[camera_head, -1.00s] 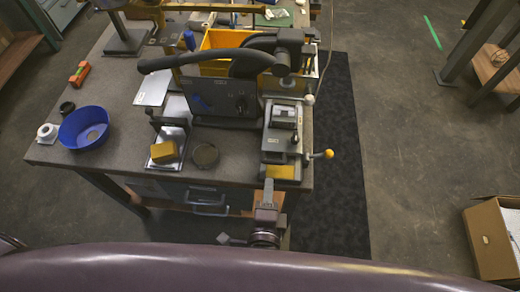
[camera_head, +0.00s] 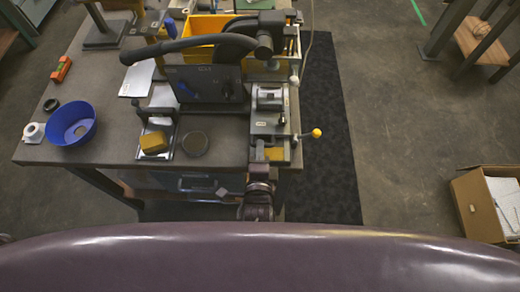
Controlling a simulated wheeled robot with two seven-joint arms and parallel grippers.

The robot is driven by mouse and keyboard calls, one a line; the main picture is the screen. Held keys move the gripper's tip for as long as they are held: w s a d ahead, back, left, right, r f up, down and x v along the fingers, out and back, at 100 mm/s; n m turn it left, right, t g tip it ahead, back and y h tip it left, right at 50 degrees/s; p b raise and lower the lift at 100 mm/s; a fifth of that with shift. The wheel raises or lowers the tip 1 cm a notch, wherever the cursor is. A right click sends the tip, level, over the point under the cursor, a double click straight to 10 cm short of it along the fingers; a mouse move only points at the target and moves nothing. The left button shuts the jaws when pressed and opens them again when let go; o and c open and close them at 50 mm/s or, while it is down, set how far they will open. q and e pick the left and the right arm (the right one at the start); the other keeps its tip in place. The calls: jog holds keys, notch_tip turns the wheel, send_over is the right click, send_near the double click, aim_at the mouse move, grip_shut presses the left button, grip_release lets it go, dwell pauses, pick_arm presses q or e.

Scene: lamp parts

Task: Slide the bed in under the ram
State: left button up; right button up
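The press (camera_head: 210,80) stands on the bench, with a dark arched arm and a dark upright head (camera_head: 270,35) that I take to be the ram. In front of the head is a grey slide unit, apparently the bed (camera_head: 270,122), with a silver block (camera_head: 268,97) on it and a yellow patch (camera_head: 275,154) at its front end. My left gripper (camera_head: 258,152) reaches up from below over the bed's front end, just left of the yellow patch. Its fingers are too small to tell open from shut, or whether they touch the bed. My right gripper is not in view.
A yellow-ended lever (camera_head: 316,133) sticks out right of the bed. A yellow block (camera_head: 154,143), a dark round disc (camera_head: 195,144) and a blue bowl (camera_head: 71,124) sit to the left. A yellow bin (camera_head: 205,50) stands behind the press. Floor right of the bench is clear up to a cardboard box (camera_head: 470,205).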

aim_at(261, 126)
pick_arm(q)
grip_shut()
jog(key=x, duration=0.4)
jog(key=shift+w+r+p, duration=0.1)
jog(key=shift+r+p, duration=0.25)
jog(key=shift+r, duration=0.1)
jog(key=shift+o, duration=1.7)
grip_release()
jog(key=shift+w+f, duration=0.1)
